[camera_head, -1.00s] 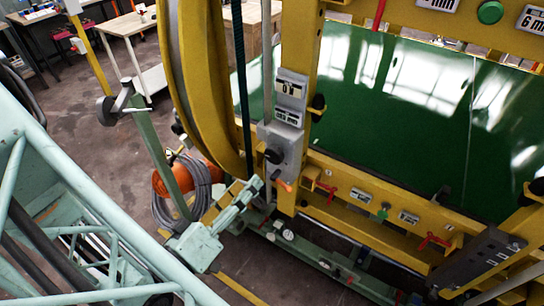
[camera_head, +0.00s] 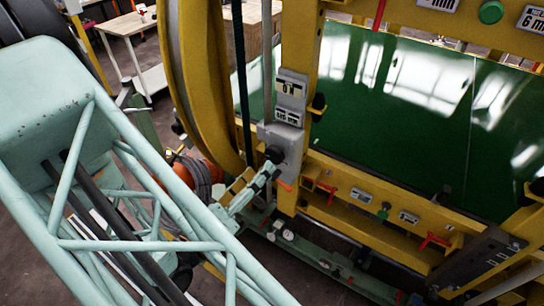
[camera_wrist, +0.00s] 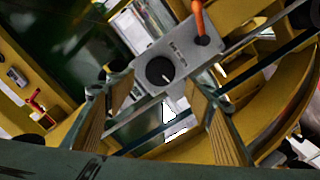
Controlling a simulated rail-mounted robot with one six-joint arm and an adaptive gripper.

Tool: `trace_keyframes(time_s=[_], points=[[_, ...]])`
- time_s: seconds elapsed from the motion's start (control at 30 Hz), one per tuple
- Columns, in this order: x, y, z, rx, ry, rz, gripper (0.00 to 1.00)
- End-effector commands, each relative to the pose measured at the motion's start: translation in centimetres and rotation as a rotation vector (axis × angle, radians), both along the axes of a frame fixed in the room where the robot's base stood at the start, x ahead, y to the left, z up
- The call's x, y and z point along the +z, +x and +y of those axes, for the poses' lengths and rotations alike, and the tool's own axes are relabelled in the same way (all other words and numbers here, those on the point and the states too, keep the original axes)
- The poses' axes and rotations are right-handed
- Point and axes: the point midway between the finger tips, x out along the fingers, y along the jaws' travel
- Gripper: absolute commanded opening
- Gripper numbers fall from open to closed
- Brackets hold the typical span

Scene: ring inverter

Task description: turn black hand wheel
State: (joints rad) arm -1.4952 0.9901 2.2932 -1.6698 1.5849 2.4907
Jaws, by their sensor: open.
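The black hand wheel (camera_head: 274,154) shows as a small round black knob on a grey plate on the yellow post in the head view. In the wrist view the same black knob (camera_wrist: 160,72), with a pale mark on its face, faces the camera between my fingers. My gripper (camera_head: 268,172) is close to the knob, at its lower left in the head view. In the wrist view my gripper (camera_wrist: 155,80) is open, with one ridged finger on each side of the knob. I cannot tell whether either finger touches it.
An orange lever (camera_wrist: 198,18) sits on the same grey plate beside the knob. Another black knob (camera_head: 318,103) is higher on the post. The yellow frame (camera_head: 370,228) carries red handles (camera_head: 327,190) and a green knob (camera_head: 383,212) at right. A yellow ring (camera_head: 205,80) curves at left.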

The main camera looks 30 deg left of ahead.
Motion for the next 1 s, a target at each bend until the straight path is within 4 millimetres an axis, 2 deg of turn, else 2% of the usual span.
trace_keyframes(time_s=[0.7,1.0], points=[[0.0,6.3,0.1,-0.002,0.000,0.001,0.48],[0.0,7.7,0.2,-0.001,0.001,0.000,0.48]])
